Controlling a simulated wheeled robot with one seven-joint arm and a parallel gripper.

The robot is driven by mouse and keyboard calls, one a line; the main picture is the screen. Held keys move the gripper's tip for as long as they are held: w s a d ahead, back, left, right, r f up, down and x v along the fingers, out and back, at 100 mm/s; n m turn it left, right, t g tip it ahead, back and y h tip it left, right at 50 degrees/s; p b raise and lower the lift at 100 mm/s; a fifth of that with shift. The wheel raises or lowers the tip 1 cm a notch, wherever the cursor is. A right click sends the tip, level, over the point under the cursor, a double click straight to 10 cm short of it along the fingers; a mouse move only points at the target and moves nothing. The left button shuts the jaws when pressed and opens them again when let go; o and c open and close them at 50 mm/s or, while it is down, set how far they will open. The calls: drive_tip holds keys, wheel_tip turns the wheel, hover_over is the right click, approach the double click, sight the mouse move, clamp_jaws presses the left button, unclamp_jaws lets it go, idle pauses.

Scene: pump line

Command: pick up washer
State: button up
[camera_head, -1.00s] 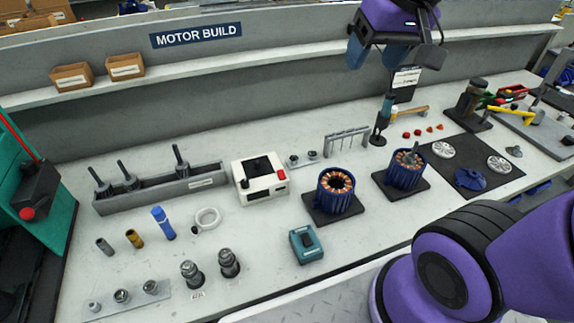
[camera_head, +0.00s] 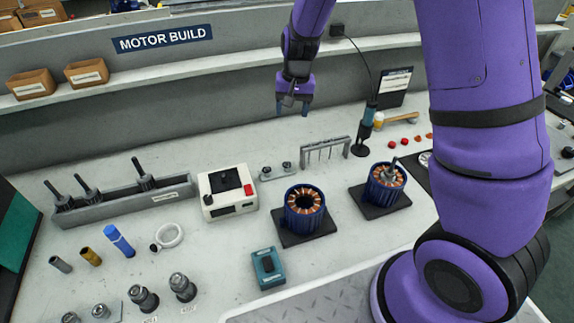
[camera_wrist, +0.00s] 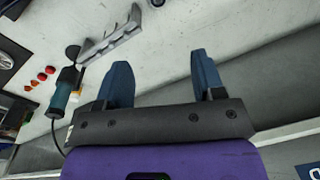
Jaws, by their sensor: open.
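My gripper (camera_head: 292,110) hangs empty over the back of the bench, fingers apart and pointing down. In the wrist view its two blue fingers (camera_wrist: 160,62) are spread with nothing between them. I cannot make out a thing that is surely the washer. A small grey plate with two dark round parts (camera_head: 276,170) lies below the gripper, apart from it; the parts are too small to name. A metal rack with hanging pins (camera_head: 325,151) stands to its right and also shows in the wrist view (camera_wrist: 112,40). A white ring (camera_head: 169,236) lies at the front left.
A white box with a red button (camera_head: 228,193) stands left of the small plate. Two blue stators (camera_head: 304,208) on black pads, a teal box (camera_head: 268,267), a screwdriver on a stand (camera_head: 367,125) and a shelf (camera_head: 200,75) behind are nearby. My arm covers the right.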

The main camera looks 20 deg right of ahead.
drive_tip(key=shift+m+g+h, duration=0.3)
drive_tip(key=shift+h, duration=0.1)
drive_tip(key=shift+w+a+f, duration=0.1)
drive_tip(key=shift+w+f, duration=0.3)
drive_tip(key=shift+f, duration=3.15)
drive_tip(key=shift+w+a+f, duration=0.15)
drive_tip(key=shift+w+f, duration=0.25)
drive_tip(key=shift+f, duration=3.15)
drive_tip(key=shift+w+a+f, duration=0.1)
drive_tip(key=shift+w+f, duration=0.3)
drive_tip(key=shift+f, duration=3.15)
drive_tip(key=c, duration=0.8)
